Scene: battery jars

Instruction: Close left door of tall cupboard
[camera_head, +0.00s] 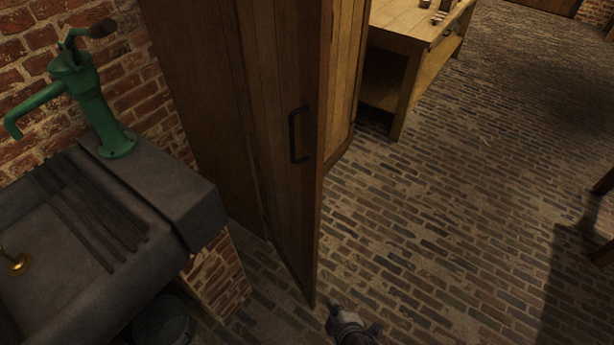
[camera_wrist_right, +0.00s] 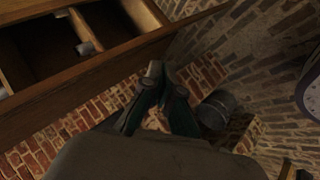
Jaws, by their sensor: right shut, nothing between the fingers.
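The left door (camera_head: 275,100) of the tall cupboard (camera_head: 190,90) stands open, swung out toward me. It is dark plank wood with a black bar handle (camera_head: 293,135) on the face I see. My right gripper (camera_head: 336,312) is low in the head view, just right of the door's bottom corner. I cannot tell whether it touches the door. In the right wrist view the fingers (camera_wrist_right: 165,82) are shut with nothing between them. My left gripper is not in view.
A stone sink (camera_head: 150,190) with a green pump (camera_head: 95,105) stands left of the door. A dark bucket (camera_head: 162,322) sits below it. A wooden table (camera_head: 405,30) stands behind. Wooden compartments (camera_wrist_right: 85,45) fill the wrist view's upper left.

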